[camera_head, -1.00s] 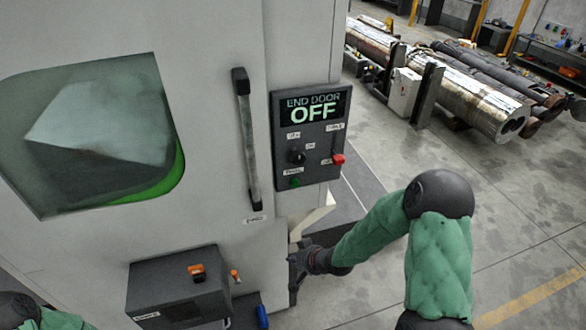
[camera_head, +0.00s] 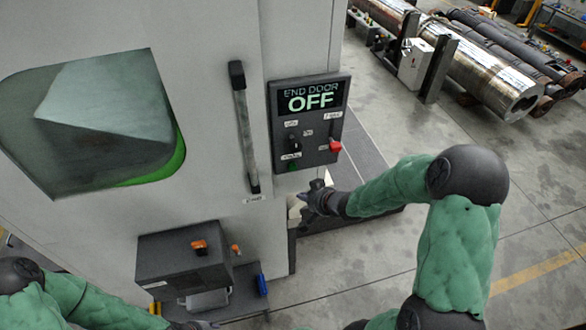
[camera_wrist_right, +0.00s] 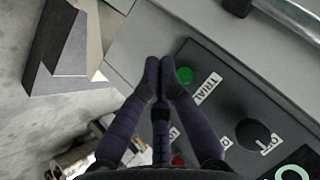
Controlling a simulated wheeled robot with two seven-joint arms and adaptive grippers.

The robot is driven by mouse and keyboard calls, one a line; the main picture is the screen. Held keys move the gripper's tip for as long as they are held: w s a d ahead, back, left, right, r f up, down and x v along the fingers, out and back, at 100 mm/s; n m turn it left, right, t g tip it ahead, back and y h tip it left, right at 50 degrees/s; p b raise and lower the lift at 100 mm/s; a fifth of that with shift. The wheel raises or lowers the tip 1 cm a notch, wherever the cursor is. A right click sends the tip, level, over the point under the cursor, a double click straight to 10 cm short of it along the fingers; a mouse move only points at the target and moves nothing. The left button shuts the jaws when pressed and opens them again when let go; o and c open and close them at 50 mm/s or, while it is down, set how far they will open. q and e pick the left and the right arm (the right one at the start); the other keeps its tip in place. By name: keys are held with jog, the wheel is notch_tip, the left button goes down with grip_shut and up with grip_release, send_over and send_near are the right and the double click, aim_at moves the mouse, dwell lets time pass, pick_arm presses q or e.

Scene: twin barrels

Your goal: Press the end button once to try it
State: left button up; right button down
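The dark control panel (camera_head: 312,168) on the machine front has a display (camera_head: 312,97) reading "END DOOR OFF". A green button (camera_head: 292,167) sits low on the panel, below a black knob (camera_head: 295,145). In the right wrist view the green button (camera_wrist_right: 185,75) is beside a "TRIAL" label. My right gripper (camera_head: 312,196) is below the panel's lower right. In its wrist view the fingertips (camera_wrist_right: 158,66) are together, with nothing between them, just beside the green button in the picture; I cannot tell contact. My left gripper (camera_head: 195,325) is at the bottom edge, mostly cut off.
A red switch (camera_head: 335,146) is on the panel's right side. A vertical door handle (camera_head: 244,130) stands left of the panel. A dark box (camera_head: 185,255) with an orange button juts out below. Floor at the right is open, with metal cylinders (camera_head: 490,75) behind.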

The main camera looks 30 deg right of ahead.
aim_at(291, 170)
jog(key=w+d+p, duration=0.1)
jog(key=w+d, duration=0.1)
jog(key=w, duration=0.6)
jog(key=shift+w, duration=0.3)
dwell(0.3)
jog(key=shift+w, duration=0.1)
dwell(1.0)
jog(key=shift+w+d+p, duration=0.1)
jog(key=shift+w+p, duration=0.2)
jog(key=shift+p, duration=0.2)
jog(key=shift+w+d+r+p, duration=0.1)
jog(key=shift+w+d+p, duration=0.1)
jog(key=shift+w+p, duration=0.3)
dwell(1.0)
jog(key=shift+s+a, duration=0.3)
jog(key=shift+s, duration=0.6)
